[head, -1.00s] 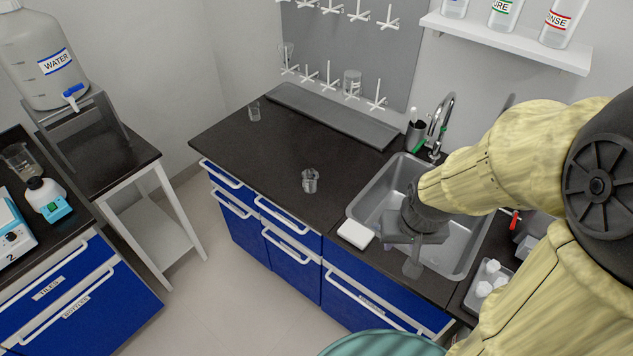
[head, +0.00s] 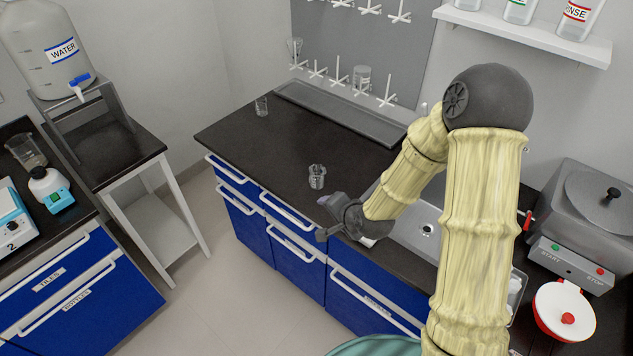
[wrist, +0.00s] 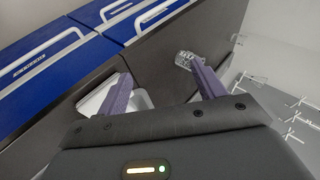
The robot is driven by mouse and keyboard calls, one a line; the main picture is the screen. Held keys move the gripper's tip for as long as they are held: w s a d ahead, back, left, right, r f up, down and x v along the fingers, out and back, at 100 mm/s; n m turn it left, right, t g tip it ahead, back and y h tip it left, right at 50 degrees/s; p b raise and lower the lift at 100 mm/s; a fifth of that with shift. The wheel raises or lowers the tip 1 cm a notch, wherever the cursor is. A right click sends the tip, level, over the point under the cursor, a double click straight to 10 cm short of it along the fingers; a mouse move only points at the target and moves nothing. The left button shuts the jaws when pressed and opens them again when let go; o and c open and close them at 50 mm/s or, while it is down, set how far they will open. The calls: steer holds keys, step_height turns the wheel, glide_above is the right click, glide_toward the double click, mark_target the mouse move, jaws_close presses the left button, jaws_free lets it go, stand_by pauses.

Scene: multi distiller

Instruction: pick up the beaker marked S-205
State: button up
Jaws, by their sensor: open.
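A small clear glass beaker (head: 317,177) with dark marks stands upright on the black counter; its label is too small to read. It also shows in the wrist view (wrist: 184,58), just past the tip of the right finger. A second small clear beaker (head: 261,106) stands at the counter's far left, also unreadable. I cannot tell which is S-205. My gripper (head: 323,218) is open and empty near the counter's front edge, just in front of the nearer beaker and apart from it in the head view. Both purple-grey fingers (wrist: 161,72) show in the wrist view.
The sink (head: 425,228) lies right of the gripper, partly behind my arm. A pegboard (head: 365,50) with glassware stands behind a grey tray (head: 340,112). A beaker (head: 27,151) sits on the left bench. The counter between the two counter beakers is clear.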

steer(key=w+a+f+m+t+h+b, duration=0.1)
steer(key=w+f+m+t, duration=0.1)
steer(key=m, duration=0.7)
steer(key=w+a+f+m+t+h+b, duration=0.1)
steer(key=a+f+m+t, duration=0.1)
steer(key=m+t, duration=0.3)
steer(key=w+a+f+m+t+h+b, duration=0.1)
steer(key=w+f+m+t+b, duration=0.1)
steer(key=m, duration=1.1)
steer(key=shift+w+a+f+t+h, duration=0.2)
steer(key=shift+w+f+t+h, duration=0.1)
steer(key=shift+f+t, duration=0.4)
steer(key=shift+r, duration=0.15)
